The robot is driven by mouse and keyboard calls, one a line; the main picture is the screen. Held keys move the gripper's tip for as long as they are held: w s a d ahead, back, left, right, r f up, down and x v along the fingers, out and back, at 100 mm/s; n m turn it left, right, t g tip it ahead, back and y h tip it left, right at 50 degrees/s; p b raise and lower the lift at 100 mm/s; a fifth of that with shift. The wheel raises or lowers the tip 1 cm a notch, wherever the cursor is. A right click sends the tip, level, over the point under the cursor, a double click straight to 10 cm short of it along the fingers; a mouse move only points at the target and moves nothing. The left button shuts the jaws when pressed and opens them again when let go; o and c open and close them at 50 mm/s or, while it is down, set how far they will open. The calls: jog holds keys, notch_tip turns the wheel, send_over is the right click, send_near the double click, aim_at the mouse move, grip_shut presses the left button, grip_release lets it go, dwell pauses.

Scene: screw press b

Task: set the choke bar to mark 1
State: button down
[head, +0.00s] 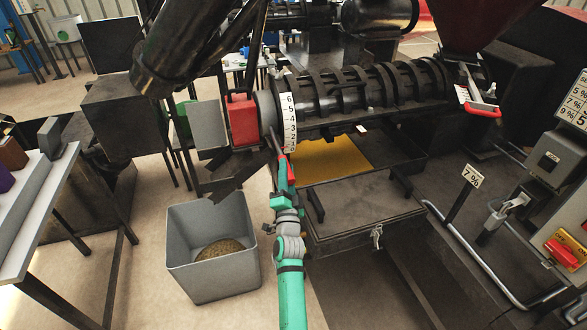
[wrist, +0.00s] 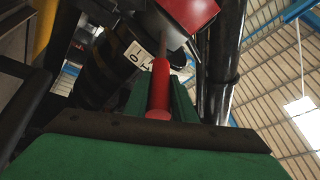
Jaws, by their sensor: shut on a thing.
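The choke bar is a dark rod with a red grip (head: 291,172), hanging down at the left end of the press barrel. My gripper (head: 283,168) reaches up from below and is shut on the red grip. In the wrist view the red grip (wrist: 160,85) lies between my green fingers (wrist: 160,105). The white number scale (head: 288,120) curves around the barrel end, with 6 at the top and lower numbers below. The bar is near the scale's low end.
A red block (head: 243,120) sits left of the scale. A grey bin (head: 212,250) with brown material stands below, left of my arm. A yellow sheet (head: 335,160) and a dark tray (head: 362,205) lie right of the gripper.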

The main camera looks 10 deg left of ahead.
jog(key=shift+s+a+f, duration=0.1)
jog(key=c, duration=1.5)
grip_release()
jog(key=shift+v, duration=5.35)
jog(key=shift+s, duration=0.1)
